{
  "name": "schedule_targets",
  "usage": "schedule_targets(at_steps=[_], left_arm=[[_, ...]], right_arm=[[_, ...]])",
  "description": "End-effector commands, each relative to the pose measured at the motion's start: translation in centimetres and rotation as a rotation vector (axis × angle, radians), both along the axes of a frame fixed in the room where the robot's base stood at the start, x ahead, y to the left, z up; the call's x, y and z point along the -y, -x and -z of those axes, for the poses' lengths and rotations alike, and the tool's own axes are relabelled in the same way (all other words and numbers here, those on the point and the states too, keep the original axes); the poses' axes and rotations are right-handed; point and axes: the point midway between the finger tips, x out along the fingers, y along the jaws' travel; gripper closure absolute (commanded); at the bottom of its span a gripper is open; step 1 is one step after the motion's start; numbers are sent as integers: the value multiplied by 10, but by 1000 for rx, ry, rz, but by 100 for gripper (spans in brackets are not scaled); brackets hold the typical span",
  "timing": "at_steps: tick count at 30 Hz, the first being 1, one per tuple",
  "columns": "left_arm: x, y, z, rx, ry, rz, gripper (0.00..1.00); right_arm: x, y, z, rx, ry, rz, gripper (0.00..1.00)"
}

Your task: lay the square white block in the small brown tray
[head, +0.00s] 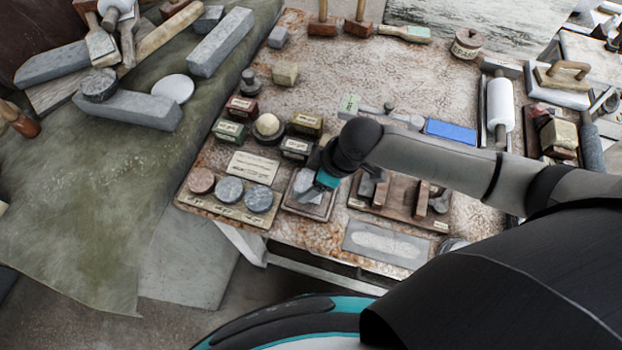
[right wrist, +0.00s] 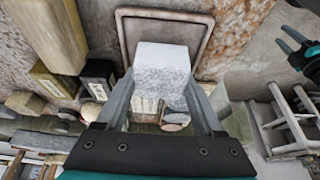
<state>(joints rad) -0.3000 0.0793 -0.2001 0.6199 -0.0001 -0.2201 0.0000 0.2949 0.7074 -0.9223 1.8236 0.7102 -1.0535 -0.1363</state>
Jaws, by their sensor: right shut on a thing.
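The square white block (right wrist: 162,62) is between the fingers of my right gripper (right wrist: 160,100), which is shut on it. In the head view the right gripper (head: 318,182) comes down on the block's right side and hides part of it; the block (head: 302,183) shows as a pale patch. The small brown tray (head: 318,212) lies under it near the table's front edge; its rim also shows in the right wrist view (right wrist: 208,45). I cannot tell whether the block touches the tray's floor. My left gripper (right wrist: 287,42) shows at the right edge of the right wrist view, its fingers apart and empty.
Left of the tray is a board with three round discs (head: 230,190). Several small labelled boxes (head: 296,148) stand behind it. A brown wooden rack (head: 385,208) with blocks is close on the right. A grey slab (head: 384,245) lies in front of the rack.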

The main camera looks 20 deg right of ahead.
Motion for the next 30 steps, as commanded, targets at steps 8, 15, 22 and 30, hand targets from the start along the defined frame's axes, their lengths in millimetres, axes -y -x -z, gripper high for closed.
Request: schedule_targets(at_steps=[8,15,22,30], left_arm=[[0,0,3,0,0,0,50],[0,0,6,0,0,0,50],[0,0,8,0,0,0,50],[0,0,9,0,0,0,50]], right_arm=[[-1,0,5,1,-2,0,100],[0,0,10,1,-2,0,100],[0,-1,15,2,-1,0,100],[0,-1,17,2,-1,0,16]])
